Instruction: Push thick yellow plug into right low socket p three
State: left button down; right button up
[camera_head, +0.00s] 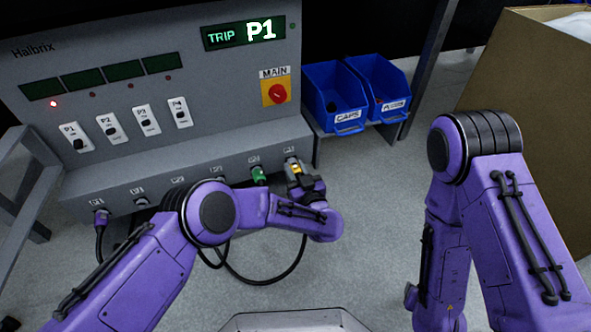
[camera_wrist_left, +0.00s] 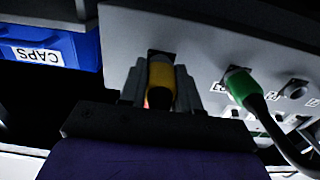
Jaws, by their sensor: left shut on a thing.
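The thick yellow plug (camera_head: 296,168) is at the rightmost socket of the low row on the grey panel's front. My left gripper (camera_head: 300,180) is shut on it. In the left wrist view the plug (camera_wrist_left: 161,76) sits between the two fingers of the gripper (camera_wrist_left: 159,90). Its front end meets the dark square socket (camera_wrist_left: 154,53) there; how deep it sits I cannot tell. The label above this socket (camera_head: 290,151) is too small to read surely. My right arm stands at the right; its gripper is not in view.
A green plug (camera_head: 258,176) with a black cable sits in the neighbouring socket, close to my left fingers. A purple plug (camera_head: 101,217) is in the far-left socket. Blue bins (camera_head: 335,97) stand right of the panel, and a cardboard box (camera_head: 535,110) at far right. The display (camera_head: 243,34) reads TRIP P1.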

pick_arm(q)
jog(key=shift+w+a+b, duration=0.2)
jog(key=shift+w+b, duration=0.1)
jog(key=shift+w, duration=0.35)
pick_arm(e)
jog(key=shift+f, duration=0.25)
dwell(0.4)
pick_arm(q)
jog(key=c, duration=0.7)
grip_release()
